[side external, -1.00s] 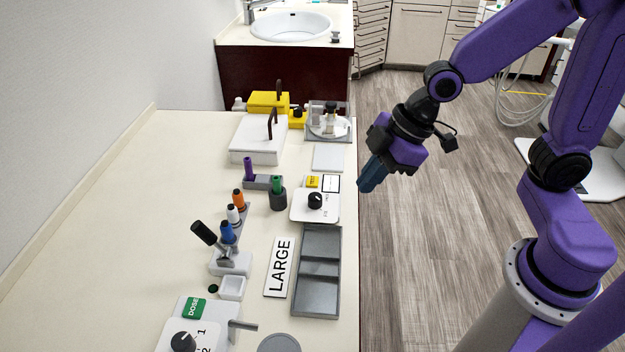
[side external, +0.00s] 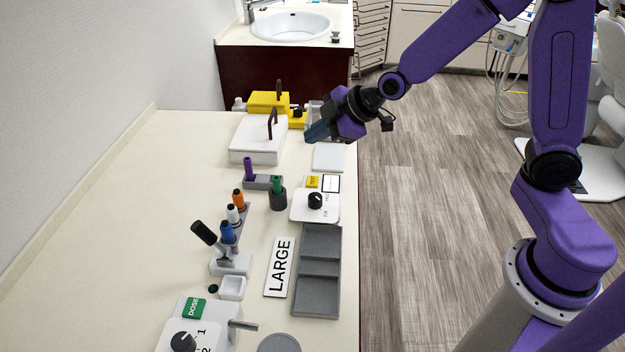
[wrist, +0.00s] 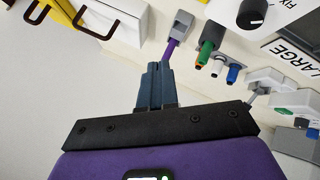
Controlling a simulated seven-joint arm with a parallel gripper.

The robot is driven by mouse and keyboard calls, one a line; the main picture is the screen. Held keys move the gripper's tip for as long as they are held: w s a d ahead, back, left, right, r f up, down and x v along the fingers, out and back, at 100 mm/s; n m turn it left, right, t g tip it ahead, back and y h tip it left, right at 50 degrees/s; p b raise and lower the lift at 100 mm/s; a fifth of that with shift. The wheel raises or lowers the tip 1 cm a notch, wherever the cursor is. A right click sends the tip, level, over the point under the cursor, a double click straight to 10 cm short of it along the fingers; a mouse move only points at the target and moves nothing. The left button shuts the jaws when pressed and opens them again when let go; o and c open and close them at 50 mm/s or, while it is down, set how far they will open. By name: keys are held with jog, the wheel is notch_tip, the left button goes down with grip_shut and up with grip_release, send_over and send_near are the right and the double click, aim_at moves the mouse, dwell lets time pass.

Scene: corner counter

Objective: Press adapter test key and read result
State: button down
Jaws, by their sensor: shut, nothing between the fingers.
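The likely adapter tester is a white box with a black knob (side external: 315,201) near the counter's right edge. At its back edge sit a yellow key marked TEST (side external: 312,182) and a small white display with a black border (side external: 331,183), whose content is too small to read. My gripper (side external: 312,135) is over the counter behind this box, above and left of a flat white pad (side external: 328,157). Its blue fingers (wrist: 155,88) are together and empty in the wrist view. My gripper hides most of the clear-walled unit behind it.
A purple-handled tool (side external: 249,168), a green one (side external: 277,186) and orange, white and blue ones stand in holders. A white box with a brown handle (side external: 257,139) is at the back left. A grey tray (side external: 318,270) and LARGE sign (side external: 280,266) lie in front. The counter's left side is clear.

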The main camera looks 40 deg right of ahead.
aim_at(316, 182)
jog(key=shift+f, duration=4.35)
jog(key=shift+f, duration=0.15)
jog(key=shift+f, duration=0.3)
jog(key=shift+f, duration=0.45)
jog(key=shift+r, duration=0.9)
jog(key=shift+r, duration=2.5)
